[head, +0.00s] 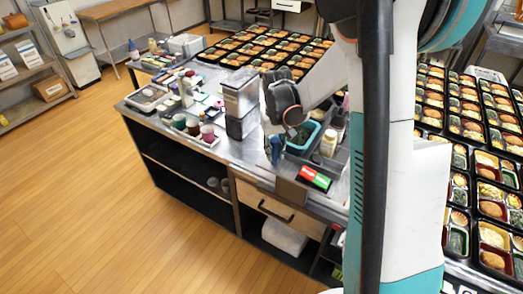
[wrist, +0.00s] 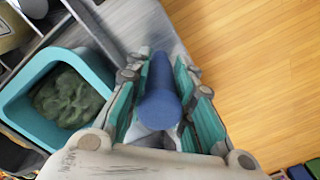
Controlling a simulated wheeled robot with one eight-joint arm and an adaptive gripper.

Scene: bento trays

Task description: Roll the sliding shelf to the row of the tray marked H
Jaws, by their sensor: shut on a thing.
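My gripper (wrist: 160,105) is shut on a blue rounded bar (wrist: 158,95) in the wrist view, with a teal finger on each side. The bar lies along the edge of a grey surface (wrist: 150,22), which may be part of the sliding shelf; I cannot tell for sure. Many black bento trays (head: 493,262) stand in rows at the right. I cannot read the letter H on any tray.
The teal bin, also in the wrist view (wrist: 38,82), holds something dark green. A bottle (head: 328,143) and a clear box (head: 240,95) stand close to my gripper. Small cups (head: 207,133) sit further left. The wooden floor (head: 90,190) before the counter is clear.

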